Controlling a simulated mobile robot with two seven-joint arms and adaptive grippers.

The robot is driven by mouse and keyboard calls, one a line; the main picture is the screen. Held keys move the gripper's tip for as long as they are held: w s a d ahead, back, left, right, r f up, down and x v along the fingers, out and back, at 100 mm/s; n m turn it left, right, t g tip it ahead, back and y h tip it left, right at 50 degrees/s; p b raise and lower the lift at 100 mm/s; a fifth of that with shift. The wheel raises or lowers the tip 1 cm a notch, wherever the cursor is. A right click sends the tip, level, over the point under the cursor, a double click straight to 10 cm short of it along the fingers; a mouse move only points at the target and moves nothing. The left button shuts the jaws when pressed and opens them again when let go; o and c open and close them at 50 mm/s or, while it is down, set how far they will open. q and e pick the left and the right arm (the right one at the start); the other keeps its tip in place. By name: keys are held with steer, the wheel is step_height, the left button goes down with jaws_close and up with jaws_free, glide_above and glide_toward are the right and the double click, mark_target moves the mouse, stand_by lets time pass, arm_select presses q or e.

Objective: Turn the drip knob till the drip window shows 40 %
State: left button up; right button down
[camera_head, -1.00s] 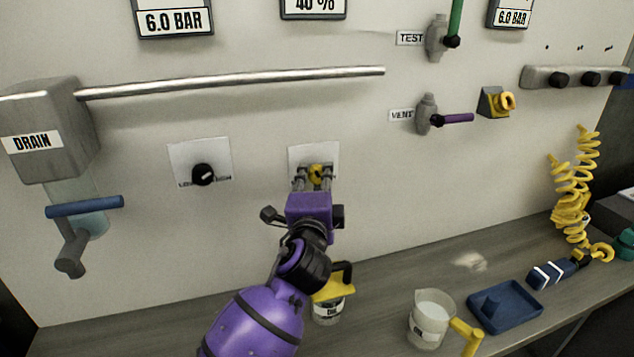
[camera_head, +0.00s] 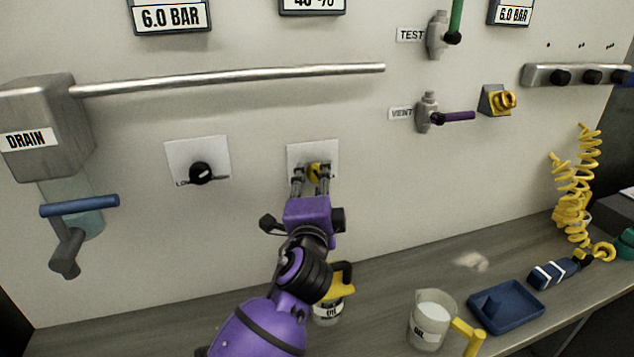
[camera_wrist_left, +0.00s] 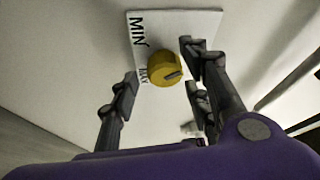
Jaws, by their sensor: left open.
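The yellow drip knob (camera_head: 317,171) sits on a white plate on the wall. In the left wrist view the knob (camera_wrist_left: 165,70) has a dark pointer mark, and the plate reads MIN and MAX. My left gripper (camera_head: 311,180) is open in front of the knob. In the wrist view its fingers (camera_wrist_left: 160,88) stand apart on either side, with gaps to the knob. The drip window (camera_head: 313,5) is cut by the top edge of the head view; the visible part of its reading looks like 40 %. My right gripper is not in view.
A black knob (camera_head: 201,173) is at left, below a long metal bar (camera_head: 230,80). The vent valve (camera_head: 428,113) with its purple lever is at right. An oil can (camera_head: 328,309) stands beside my left arm. A jug (camera_head: 431,320) and blue tray (camera_head: 507,306) are on the bench.

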arm_select(q)
steer(key=s+f, duration=0.1)
steer(key=s, duration=1)
steer(key=shift+a, duration=0.35)
